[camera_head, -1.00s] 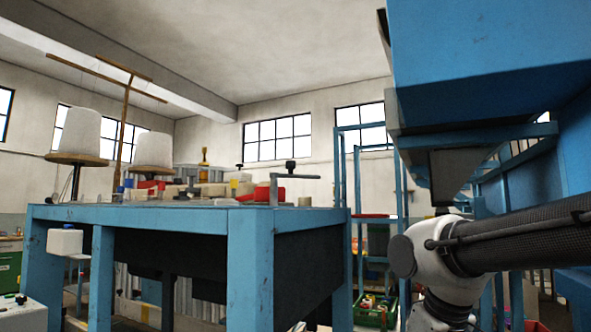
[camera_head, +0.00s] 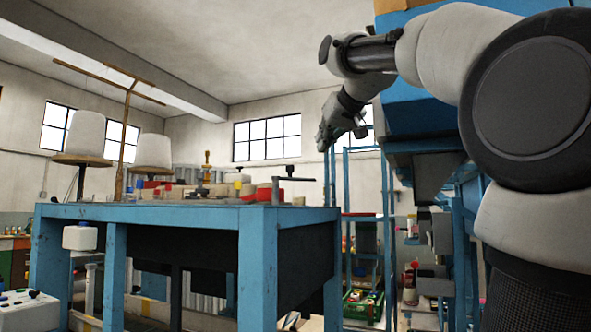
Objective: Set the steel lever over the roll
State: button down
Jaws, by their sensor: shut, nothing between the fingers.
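The steel lever (camera_head: 294,180) is a thin grey bar with a black knob on top, standing on an upright at the near right corner of the blue table. It sticks out to the right, roughly level. A red roll-like piece (camera_head: 263,192) lies just left of the upright, and a small pale cylinder (camera_head: 298,201) stands below the bar. I cannot tell which is the roll. My gripper (camera_head: 324,146) is in the air, above and to the right of the lever, apart from it. It points downward, shut and empty.
A blue machine housing (camera_head: 415,110) hangs at the right behind my arm. A blue rack (camera_head: 345,190) and a green crate (camera_head: 362,305) stand beyond the table.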

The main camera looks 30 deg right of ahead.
jog(key=shift+w+f, duration=0.1)
jog(key=x, duration=1.4)
dwell(0.3)
jog(key=shift+w+d+n+y, duration=0.1)
jog(key=shift+w+n+y, duration=0.1)
jog(key=shift+n+y, duration=0.25)
